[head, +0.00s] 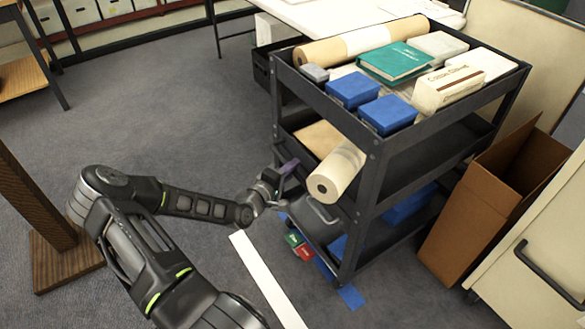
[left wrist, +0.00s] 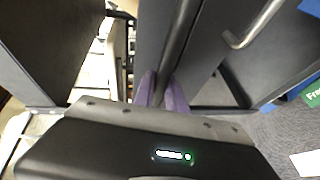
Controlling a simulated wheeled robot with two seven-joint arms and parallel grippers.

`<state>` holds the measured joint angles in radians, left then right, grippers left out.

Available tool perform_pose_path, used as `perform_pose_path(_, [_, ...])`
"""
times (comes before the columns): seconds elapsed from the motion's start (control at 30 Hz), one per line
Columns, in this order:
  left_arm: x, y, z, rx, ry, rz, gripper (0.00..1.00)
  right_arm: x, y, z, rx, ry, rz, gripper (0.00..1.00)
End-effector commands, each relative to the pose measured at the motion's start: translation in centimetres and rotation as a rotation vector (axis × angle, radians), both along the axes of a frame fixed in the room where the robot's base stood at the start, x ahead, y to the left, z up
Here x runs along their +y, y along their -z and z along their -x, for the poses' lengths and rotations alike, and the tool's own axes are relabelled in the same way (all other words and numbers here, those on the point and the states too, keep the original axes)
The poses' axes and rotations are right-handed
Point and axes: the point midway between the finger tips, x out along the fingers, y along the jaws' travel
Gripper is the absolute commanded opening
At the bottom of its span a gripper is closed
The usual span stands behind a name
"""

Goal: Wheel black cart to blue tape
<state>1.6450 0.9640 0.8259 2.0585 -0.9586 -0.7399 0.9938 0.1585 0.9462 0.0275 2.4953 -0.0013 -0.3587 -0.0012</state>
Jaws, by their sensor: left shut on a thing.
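The black cart (head: 375,185) stands right of centre in the head view, with three shelves. My left gripper (head: 285,170) is at the cart's near left side. In the left wrist view, its purple fingers (left wrist: 161,92) are shut on a dark bar of the cart (left wrist: 178,45). A piece of blue tape (head: 350,297) lies on the carpet by the cart's near corner; the cart hides part of the floor beyond it. My right gripper is not in view.
The cart carries blue boxes (head: 353,90), a green book (head: 395,62) and paper rolls (head: 337,172). An open cardboard box (head: 480,205) and a cream cabinet (head: 535,250) stand close on the right. A white strip (head: 265,278) lies on the floor. Carpet at left is clear.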

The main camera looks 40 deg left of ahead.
Motion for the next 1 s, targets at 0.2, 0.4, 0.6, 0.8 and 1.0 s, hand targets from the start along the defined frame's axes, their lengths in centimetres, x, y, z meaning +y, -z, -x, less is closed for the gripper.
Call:
perform_pose_path(0.2, [0.0, 0.1, 0.0, 0.002, 0.0, 0.0, 0.32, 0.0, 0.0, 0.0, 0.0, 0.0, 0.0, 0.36])
perform_pose_path(0.4, [0.0, 0.0, 0.0, 0.001, 0.0, 0.0, 0.38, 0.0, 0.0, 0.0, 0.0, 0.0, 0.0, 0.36])
perform_pose_path(0.6, [0.0, -0.1, 0.3, 0.001, 0.0, -0.001, 0.38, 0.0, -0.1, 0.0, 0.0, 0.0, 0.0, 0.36])
perform_pose_path(0.8, [-0.2, -0.5, 2.4, 0.002, -0.001, 0.0, 0.38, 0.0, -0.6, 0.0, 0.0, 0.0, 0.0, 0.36])
perform_pose_path(1.0, [-0.5, -1.2, 5.8, 0.003, -0.002, -0.001, 0.38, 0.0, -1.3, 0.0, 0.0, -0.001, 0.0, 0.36])
